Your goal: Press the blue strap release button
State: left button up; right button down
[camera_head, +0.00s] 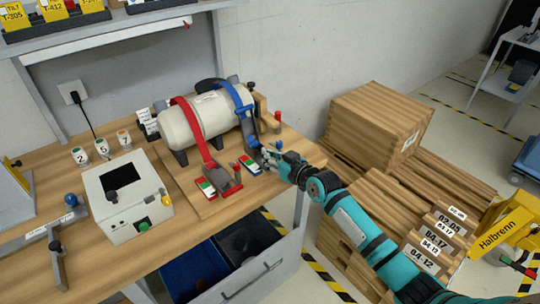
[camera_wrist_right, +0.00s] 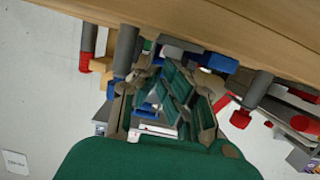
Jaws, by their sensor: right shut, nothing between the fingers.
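The blue strap (camera_head: 238,98) goes over the right part of a cream tank (camera_head: 205,118). It runs down to a grey buckle (camera_head: 252,140) on the wooden board, beside a small green, white and blue plate (camera_head: 250,165). My right gripper (camera_head: 268,156) is shut and empty, just right of that buckle and close to it. My gripper partly covers this area, so I cannot tell whether it touches a button. In the right wrist view the fingers (camera_wrist_right: 163,100) are together, with blue parts (camera_wrist_right: 172,50) beyond them. My left gripper is out of view.
A red strap (camera_head: 192,125) with its own buckle (camera_head: 222,180) lies to the left. A white box with a green button (camera_head: 145,225) stands further left. A red-topped post (camera_head: 277,118) is behind my gripper. Wooden crates (camera_head: 380,120) stand right of the bench.

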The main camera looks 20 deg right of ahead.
jog(key=shift+s+f, duration=0.15)
jog(key=shift+f, duration=0.35)
jog(key=shift+r+p, duration=0.15)
jog(key=shift+p, duration=0.15)
jog(key=r+p, duration=0.3)
jog(key=r, duration=0.1)
jog(key=shift+w+r, duration=0.1)
jog(key=shift+w, duration=0.15)
jog(key=b+v, duration=0.1)
jog(key=v, duration=0.9)
jog(key=shift+s+r, duration=0.15)
jog(key=shift+r, duration=0.05)
